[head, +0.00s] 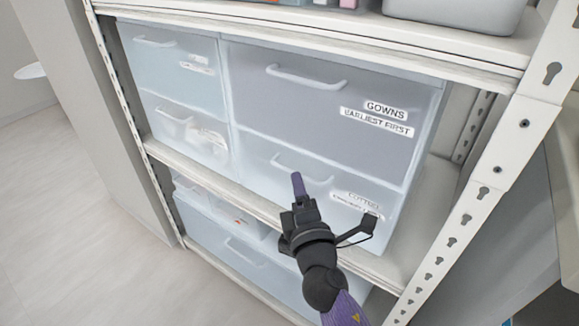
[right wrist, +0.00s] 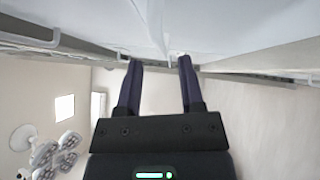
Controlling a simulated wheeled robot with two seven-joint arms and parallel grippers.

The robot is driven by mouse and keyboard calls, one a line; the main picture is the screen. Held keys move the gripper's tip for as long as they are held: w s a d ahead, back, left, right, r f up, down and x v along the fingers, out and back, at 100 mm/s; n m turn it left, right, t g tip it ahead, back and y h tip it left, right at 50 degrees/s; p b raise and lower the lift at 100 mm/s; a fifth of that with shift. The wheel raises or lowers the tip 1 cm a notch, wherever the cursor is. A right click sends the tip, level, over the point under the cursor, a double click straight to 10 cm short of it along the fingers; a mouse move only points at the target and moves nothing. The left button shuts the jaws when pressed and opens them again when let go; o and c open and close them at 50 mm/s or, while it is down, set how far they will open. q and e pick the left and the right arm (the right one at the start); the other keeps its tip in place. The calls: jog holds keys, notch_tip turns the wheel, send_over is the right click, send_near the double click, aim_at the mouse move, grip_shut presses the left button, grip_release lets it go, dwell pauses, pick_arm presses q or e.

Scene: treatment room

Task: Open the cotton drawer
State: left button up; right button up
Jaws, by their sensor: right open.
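The cotton drawer (head: 260,150) is the pale translucent drawer at the lower right of the middle shelf, under the gowns drawer (head: 330,105). Its front looks flush with its neighbours, so it appears shut. Its label (head: 357,202) is partly legible, and its bar handle (head: 302,170) runs across the upper front. My right gripper (head: 298,180) is in front of this drawer, its fingers just below the handle in the picture. In the right wrist view its two dark purple fingers (right wrist: 160,62) are apart with nothing held between them. My left gripper is out of view.
Two smaller drawers (head: 180,85) stand to the left. The white shelf edge (head: 225,190) runs below the cotton drawer, with another bin (head: 245,255) on the shelf beneath. A perforated upright post (head: 480,190) stands at the right. Open floor (head: 60,210) lies to the left.

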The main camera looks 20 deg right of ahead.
jog(key=w, duration=0.4)
jog(key=shift+w+d+r, duration=0.25)
grip_shut()
dwell(0.7)
dwell(0.3)
